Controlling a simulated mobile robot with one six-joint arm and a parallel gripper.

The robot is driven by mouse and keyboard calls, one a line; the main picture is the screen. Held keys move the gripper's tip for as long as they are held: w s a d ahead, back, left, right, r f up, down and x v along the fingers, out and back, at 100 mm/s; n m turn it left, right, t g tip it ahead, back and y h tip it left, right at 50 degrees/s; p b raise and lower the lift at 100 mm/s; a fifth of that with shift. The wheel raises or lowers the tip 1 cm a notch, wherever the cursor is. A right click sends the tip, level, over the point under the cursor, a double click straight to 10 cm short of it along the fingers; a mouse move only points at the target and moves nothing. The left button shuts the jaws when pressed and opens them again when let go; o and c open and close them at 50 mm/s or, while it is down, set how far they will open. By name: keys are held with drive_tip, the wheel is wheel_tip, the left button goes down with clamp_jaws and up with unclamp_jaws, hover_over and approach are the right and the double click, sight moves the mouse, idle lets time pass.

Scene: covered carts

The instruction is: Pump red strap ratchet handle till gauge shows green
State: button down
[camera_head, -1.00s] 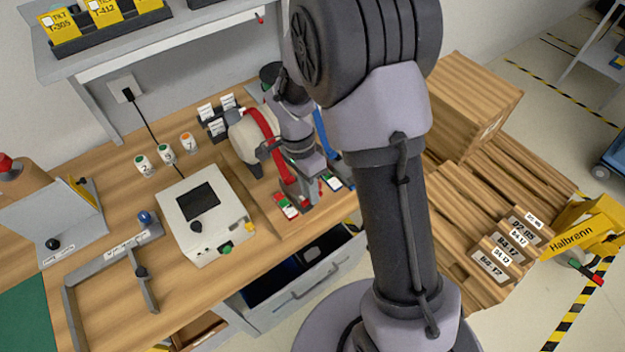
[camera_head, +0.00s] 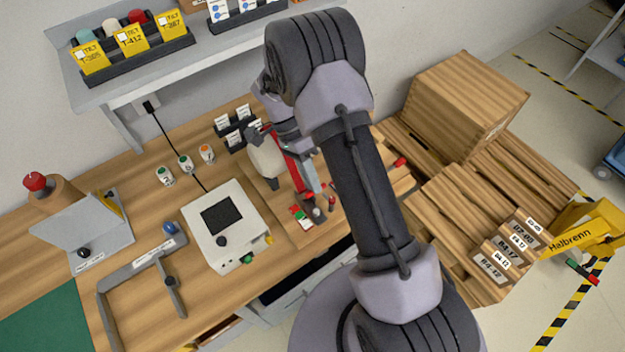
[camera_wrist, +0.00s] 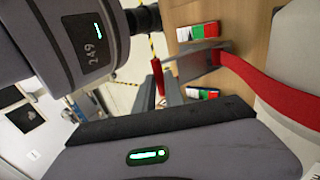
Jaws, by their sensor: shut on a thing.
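The red strap (camera_head: 292,158) runs over a pale rounded load (camera_head: 266,160) on the workbench; it also shows in the wrist view (camera_wrist: 262,82). Its grey metal ratchet (camera_wrist: 198,60) sits at the strap's end. In the wrist view, my gripper (camera_wrist: 158,90) is shut on a red handle (camera_wrist: 157,76), which shows between its two fingers. A gauge card with red, green and white areas (camera_wrist: 198,32) lies beside the ratchet, and a second such card (camera_wrist: 203,93) lies on the other side. I cannot read a pointer on either. My arm hides part of the strap area in the head view.
A white box with a dark screen (camera_head: 222,217) stands left of the load. Several small labelled spools (camera_head: 186,164) stand behind it. A grey bracket frame (camera_head: 140,262) lies further left. Wooden crates (camera_head: 465,100) and pallets stand right of my arm.

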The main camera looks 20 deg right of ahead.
drive_tip(key=shift+w+a+f, duration=0.1)
drive_tip(key=shift+w+f, duration=0.05)
drive_tip(key=shift+w, duration=0.15)
drive_tip(key=c, duration=1.7)
unclamp_jaws()
drive_tip(key=shift+w+a+f, duration=0.15)
drive_tip(key=shift+w, duration=0.2)
drive_tip(key=shift+s, duration=0.2)
drive_tip(key=p+v, duration=0.4)
drive_tip(key=v, duration=1.3)
drive_tip(key=shift+w+r, duration=0.1)
drive_tip(key=shift+r, duration=0.2)
